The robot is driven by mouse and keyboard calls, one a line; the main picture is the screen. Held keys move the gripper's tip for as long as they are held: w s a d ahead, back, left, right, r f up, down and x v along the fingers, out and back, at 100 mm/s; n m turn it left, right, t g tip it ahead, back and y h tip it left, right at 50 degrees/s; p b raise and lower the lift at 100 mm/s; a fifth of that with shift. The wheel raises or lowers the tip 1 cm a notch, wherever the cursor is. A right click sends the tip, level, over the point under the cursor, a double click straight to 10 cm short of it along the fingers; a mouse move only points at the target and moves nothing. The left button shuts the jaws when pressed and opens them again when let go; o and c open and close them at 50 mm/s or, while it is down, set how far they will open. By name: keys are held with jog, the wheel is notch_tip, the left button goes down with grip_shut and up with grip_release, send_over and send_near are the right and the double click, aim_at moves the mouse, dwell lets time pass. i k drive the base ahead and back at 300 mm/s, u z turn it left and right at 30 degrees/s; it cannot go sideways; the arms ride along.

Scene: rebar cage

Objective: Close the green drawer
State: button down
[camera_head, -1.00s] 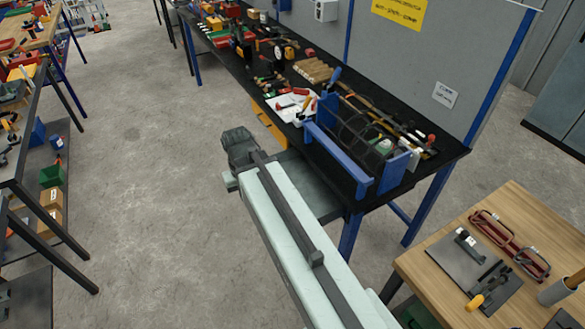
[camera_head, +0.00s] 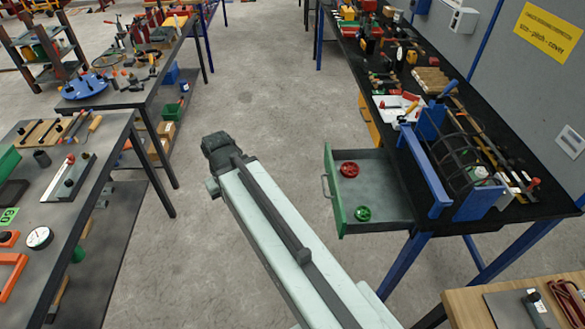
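The green drawer (camera_head: 334,192) stands pulled out from under the black-topped workbench (camera_head: 415,185), with its green front and metal handle facing left. Its grey tray holds a red round item (camera_head: 348,170) and a green round item (camera_head: 362,213). My pale arm reaches up from the bottom of the picture, left of the drawer. My gripper (camera_head: 214,150) is a dark shape at its far end, left of the drawer front and apart from it. Its fingers cannot be made out.
A blue rack (camera_head: 432,175) stands on the bench above the drawer, among many tools. Another workbench (camera_head: 100,200) with tools stands at left. Clear grey floor (camera_head: 260,90) lies between the benches.

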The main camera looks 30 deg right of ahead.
aim_at(378, 188)
jog(key=u, duration=0.4)
jog(key=i, duration=0.8)
jog(key=u, duration=1.5)
